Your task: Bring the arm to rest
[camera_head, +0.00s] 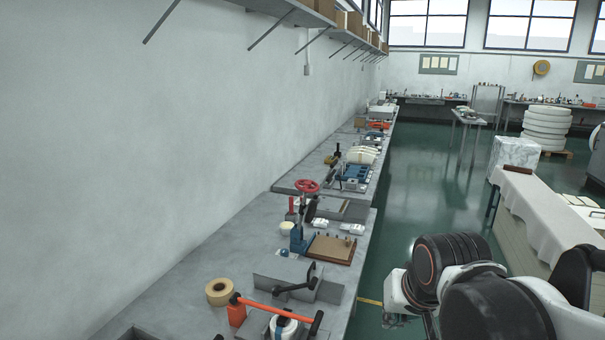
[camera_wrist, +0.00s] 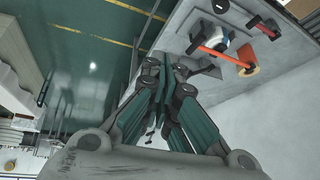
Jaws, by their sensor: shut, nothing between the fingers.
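My gripper (camera_wrist: 165,78) shows in the wrist view, its green-sided fingers drawn together with nothing seen between them. It is in the air, with the green floor on one side and the grey bench on the other. In the head view my black and white arm is folded at the lower right, over the floor to the right of the bench. The gripper is mostly hidden behind the arm links there.
The long grey bench (camera_head: 190,283) runs along the left wall. It carries an orange-handled press (camera_head: 275,310), a tape roll (camera_head: 219,291) and a brown board (camera_head: 332,249). A cloth-covered table (camera_head: 540,222) stands at the right. The green aisle (camera_head: 415,180) between is clear.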

